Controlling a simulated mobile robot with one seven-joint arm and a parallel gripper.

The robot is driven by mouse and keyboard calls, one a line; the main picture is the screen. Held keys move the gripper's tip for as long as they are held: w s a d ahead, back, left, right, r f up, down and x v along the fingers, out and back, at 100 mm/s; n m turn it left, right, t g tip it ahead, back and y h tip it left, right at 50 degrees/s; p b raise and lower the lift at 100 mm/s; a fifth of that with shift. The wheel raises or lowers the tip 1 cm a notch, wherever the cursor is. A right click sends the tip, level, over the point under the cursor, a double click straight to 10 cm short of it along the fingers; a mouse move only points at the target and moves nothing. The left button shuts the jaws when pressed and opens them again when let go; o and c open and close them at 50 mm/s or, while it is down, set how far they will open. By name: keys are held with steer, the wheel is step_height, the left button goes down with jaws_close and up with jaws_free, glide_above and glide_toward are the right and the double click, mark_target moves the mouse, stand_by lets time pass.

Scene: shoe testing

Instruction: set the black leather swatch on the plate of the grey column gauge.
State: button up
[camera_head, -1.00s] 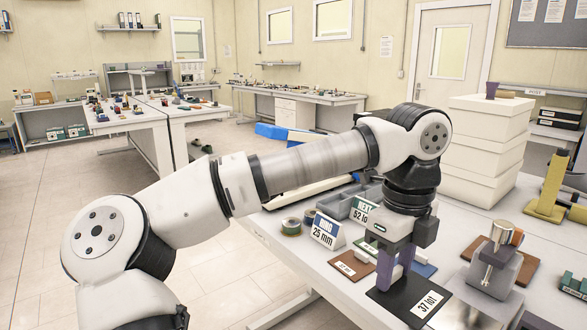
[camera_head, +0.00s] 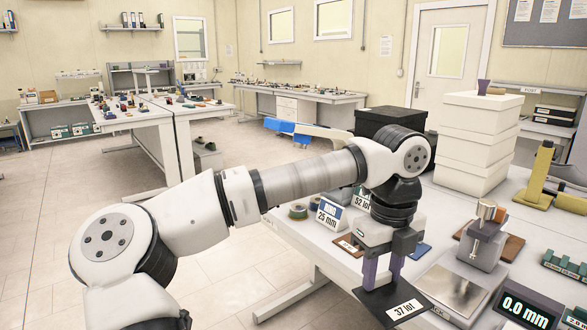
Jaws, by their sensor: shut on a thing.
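The black leather swatch (camera_head: 378,304), with a white "37 lot" label, hangs from my gripper (camera_head: 382,282). The purple fingers are shut on it. The swatch covers part of the table's front edge in the picture; its height above the tabletop is hard to judge. The grey column gauge (camera_head: 481,246) stands to the right of my gripper, with a metal post on top. A display (camera_head: 527,312) beside the plate reads 0.0 mm.
A brown swatch (camera_head: 346,246) and a blue swatch (camera_head: 421,251) lie behind my gripper. A "25 mm" sign (camera_head: 330,215) and tape rolls stand left of it.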

steer(key=w+a+f+m, duration=0.2)
steer(key=w+f+m, duration=0.3)
steer(key=f, duration=0.4)
steer(key=w+a+f+m, duration=0.2)
steer(key=a+f+m, duration=0.1)
steer(key=f+m, duration=0.5)
steer(key=w+a+f+m, duration=0.2)
steer(key=w+f+m, duration=0.25)
steer(key=f, duration=0.65)
steer(key=s+a+f+m, duration=0.3)
steer(key=f+m, duration=0.5)
steer(key=f, duration=0.1)
steer(key=s+a+f+m, duration=0.2)
steer(key=s+f+m, duration=0.1)
steer(key=f+m, duration=0.55)
steer(key=s+a+f+m, duration=0.3)
steer(key=f+m, duration=0.4)
steer(key=f, duration=0.3)
steer(key=w+r, duration=0.4)
steer(key=r, duration=0.1)
steer(key=shift+w+r, duration=0.15)
steer(key=shift+r, duration=0.1)
steer(key=shift+d, duration=0.1)
